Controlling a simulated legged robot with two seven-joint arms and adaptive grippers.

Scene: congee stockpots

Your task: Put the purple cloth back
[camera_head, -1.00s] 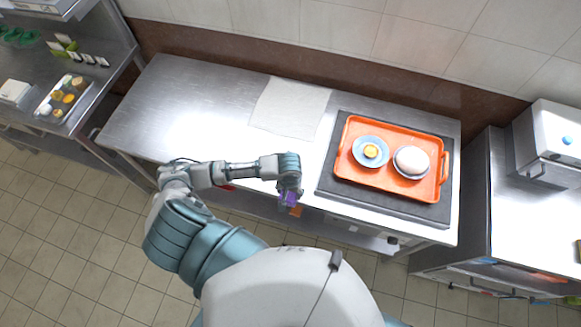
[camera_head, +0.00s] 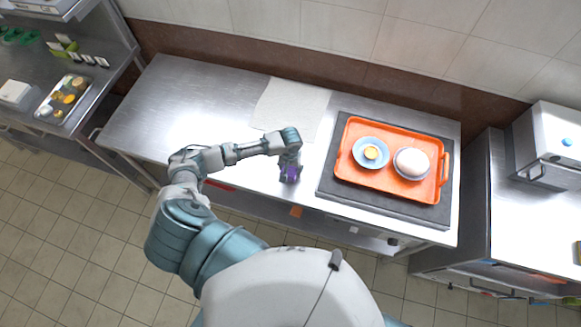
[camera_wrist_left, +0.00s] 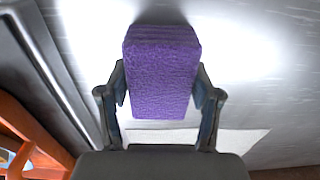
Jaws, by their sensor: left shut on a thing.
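The purple cloth (camera_wrist_left: 160,75) is a thick folded block, held between the two fingers of my left gripper (camera_wrist_left: 160,100) in the left wrist view. In the head view the purple cloth (camera_head: 291,174) shows small at the tip of my left gripper (camera_head: 290,172), above the front part of the steel table (camera_head: 200,110). Whether it touches the table I cannot tell. A white sheet (camera_head: 290,108) lies flat on the table, behind the gripper. My right gripper is not in view.
An orange tray (camera_head: 383,192) on a dark mat (camera_head: 330,185) stands right of the gripper, with a blue bowl (camera_head: 358,146) and a bowl with a white mound (camera_head: 411,162). The table's left part is clear. A steel counter (camera_head: 535,230) stands at the far right.

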